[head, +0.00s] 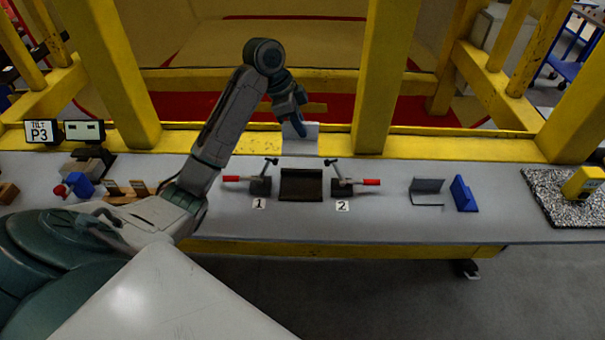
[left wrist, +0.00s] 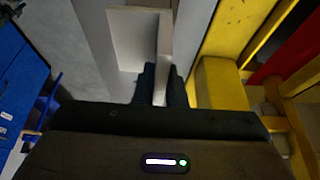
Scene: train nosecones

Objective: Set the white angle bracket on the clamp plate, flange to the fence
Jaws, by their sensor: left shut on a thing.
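My left gripper (head: 298,122) is shut on the white angle bracket (head: 302,139), over the far side of the bench behind the clamp plate. In the left wrist view the bracket (left wrist: 128,38) shows a broad face and an upright flange, with the flange pinched between the fingers (left wrist: 160,82). The dark clamp plate (head: 301,185) lies empty in front of the bracket, between two clamps. I cannot clearly tell which edge of it is the fence. My right gripper is in neither view.
Red-handled clamps stand left (head: 260,184) and right (head: 342,186) of the plate, labelled 1 and 2. A grey bracket (head: 428,186) and a blue bracket (head: 464,194) stand to the right. A gravel-like tray (head: 550,200) lies at far right. Yellow posts (head: 388,75) rise behind the bench.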

